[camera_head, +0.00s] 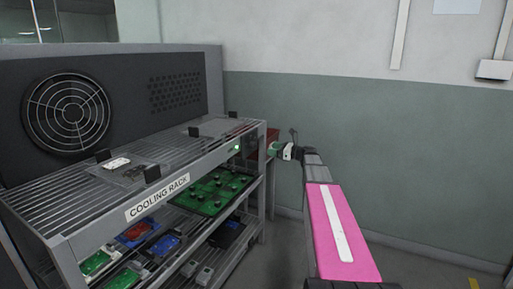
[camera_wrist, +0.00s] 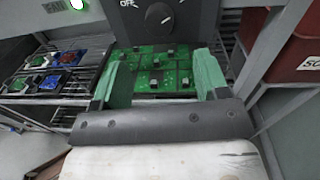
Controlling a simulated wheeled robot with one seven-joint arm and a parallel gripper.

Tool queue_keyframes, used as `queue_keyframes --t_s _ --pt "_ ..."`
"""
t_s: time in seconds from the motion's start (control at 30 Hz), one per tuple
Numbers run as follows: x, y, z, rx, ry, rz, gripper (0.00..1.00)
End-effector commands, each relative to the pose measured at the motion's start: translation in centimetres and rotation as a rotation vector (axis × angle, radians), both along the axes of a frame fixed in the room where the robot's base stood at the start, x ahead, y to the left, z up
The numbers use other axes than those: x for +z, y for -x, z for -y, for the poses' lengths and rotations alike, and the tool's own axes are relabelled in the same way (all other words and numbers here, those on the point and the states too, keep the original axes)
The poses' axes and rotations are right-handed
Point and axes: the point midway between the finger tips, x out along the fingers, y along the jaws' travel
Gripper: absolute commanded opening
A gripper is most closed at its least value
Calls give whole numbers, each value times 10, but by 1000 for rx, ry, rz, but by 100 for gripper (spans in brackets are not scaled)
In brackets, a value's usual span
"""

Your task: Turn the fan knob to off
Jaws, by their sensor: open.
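The fan knob (camera_wrist: 160,15) is on a dark panel at the top middle of the wrist view. It is a round dial with a pale pointer mark. The word OFF (camera_wrist: 129,3) is printed at its upper left. The panel's top is cut off by the frame. My gripper (camera_wrist: 160,63) is open and empty, its two green fingers apart and below the knob in the picture, not touching it. In the head view my gripper (camera_head: 284,151) is at the right end of the cooling rack (camera_head: 157,197). I cannot make out the knob there.
Green circuit boards (camera_wrist: 155,78) lie on a shelf behind my fingers. A red bin (camera_wrist: 299,45) stands close on the right, beside a grey rack post (camera_wrist: 262,55). A large round fan (camera_head: 67,113) is at the rack's back left. Floor to the right is clear.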

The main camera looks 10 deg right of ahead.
Motion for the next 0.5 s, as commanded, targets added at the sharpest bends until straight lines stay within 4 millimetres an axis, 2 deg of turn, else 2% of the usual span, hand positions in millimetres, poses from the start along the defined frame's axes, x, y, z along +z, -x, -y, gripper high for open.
queue_keyframes --t_s 0.2,0.5 --pt "-1 -22 -35 4 2 1 68" --pt "-1 -43 -70 1 3 1 68"
